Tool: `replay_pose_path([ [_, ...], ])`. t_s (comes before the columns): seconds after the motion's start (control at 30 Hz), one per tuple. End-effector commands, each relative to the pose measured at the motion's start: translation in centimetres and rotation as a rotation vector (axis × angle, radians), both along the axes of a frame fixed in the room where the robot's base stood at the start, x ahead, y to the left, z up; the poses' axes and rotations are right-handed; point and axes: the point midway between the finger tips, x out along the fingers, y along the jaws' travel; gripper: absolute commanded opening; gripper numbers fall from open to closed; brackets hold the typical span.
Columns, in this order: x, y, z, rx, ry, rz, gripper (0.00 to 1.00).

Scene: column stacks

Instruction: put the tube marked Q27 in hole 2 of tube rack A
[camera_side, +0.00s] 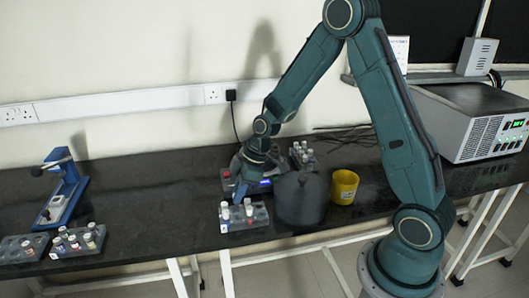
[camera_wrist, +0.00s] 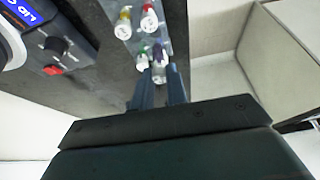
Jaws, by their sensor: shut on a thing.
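My gripper (camera_wrist: 160,88) is shut on a pale tube (camera_wrist: 158,74) in the wrist view. Its marking cannot be read, so I cannot tell whether it is Q27. In the side view my gripper (camera_side: 241,190) is over a grey rack (camera_side: 262,218) at the bench's front edge, with white-topped tubes standing at it. The wrist view shows a grey rack (camera_wrist: 164,22) just beyond the fingers, with several tubes with coloured marks. I cannot tell whether the held tube is in a hole or above it. No rack letter or hole number is legible.
A dark grey pot (camera_side: 300,200) and a yellow cup (camera_side: 344,187) stand right of the rack. A device with a blue display (camera_wrist: 14,22) is close by. Another rack (camera_side: 303,158) is behind. Two racks (camera_side: 75,241) and a blue stand (camera_side: 62,190) are far left. The bench between is clear.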

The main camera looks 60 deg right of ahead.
Motion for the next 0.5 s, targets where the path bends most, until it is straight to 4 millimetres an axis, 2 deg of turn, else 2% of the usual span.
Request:
replay_pose_path([
  [0.2, 0.0, 0.0, -1.3, 0.001, 0.002, 0.0, 0.0],
  [0.5, 0.0, 0.0, -1.9, 0.0, 0.002, -0.001, 0.0],
])
